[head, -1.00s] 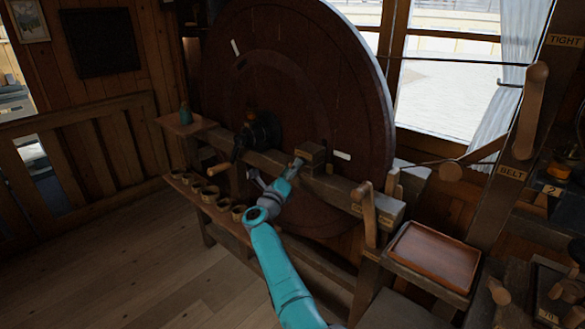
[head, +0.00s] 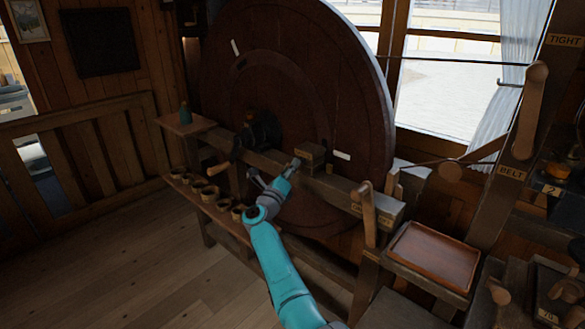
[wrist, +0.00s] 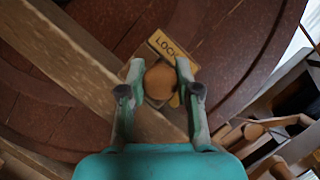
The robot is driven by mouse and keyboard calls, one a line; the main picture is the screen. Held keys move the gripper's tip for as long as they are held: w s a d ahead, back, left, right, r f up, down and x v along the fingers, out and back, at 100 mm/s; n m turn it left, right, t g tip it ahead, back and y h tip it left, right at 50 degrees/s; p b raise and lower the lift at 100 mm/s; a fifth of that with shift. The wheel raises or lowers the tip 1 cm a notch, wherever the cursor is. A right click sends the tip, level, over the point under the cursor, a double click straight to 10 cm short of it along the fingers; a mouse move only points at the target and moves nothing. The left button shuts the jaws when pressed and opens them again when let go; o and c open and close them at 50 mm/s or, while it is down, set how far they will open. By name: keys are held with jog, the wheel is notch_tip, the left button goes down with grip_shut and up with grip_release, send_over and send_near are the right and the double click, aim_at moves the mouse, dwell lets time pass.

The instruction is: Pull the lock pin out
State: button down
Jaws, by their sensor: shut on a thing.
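The lock pin shows in the wrist view as a round wooden knob (wrist: 160,82), just below a tan "LOCK" label (wrist: 172,50). My gripper (wrist: 160,74) has one finger on each side of the knob and is shut on it. In the head view my gripper (head: 295,165) is at a small wooden block (head: 313,153) on the beam in front of the big wheel. The pin is too small and covered to make out there. How deep its shaft sits is hidden behind the knob.
The big dark wheel (head: 290,60) stands close behind the beam (head: 345,190). An upright wooden lever (head: 367,210) and a brown tray (head: 435,255) are to the right. Several small cups (head: 211,194) stand on a low shelf at the left. The floor at front left is clear.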

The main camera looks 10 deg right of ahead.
jog(key=shift+s+a+f, duration=0.1)
jog(key=shift+s+a, duration=0.6)
jog(key=shift+a, duration=0.35)
jog(key=c, duration=0.8)
grip_release()
jog(key=shift+a, duration=0.1)
jog(key=v, duration=1.2)
jog(key=shift+s, duration=0.1)
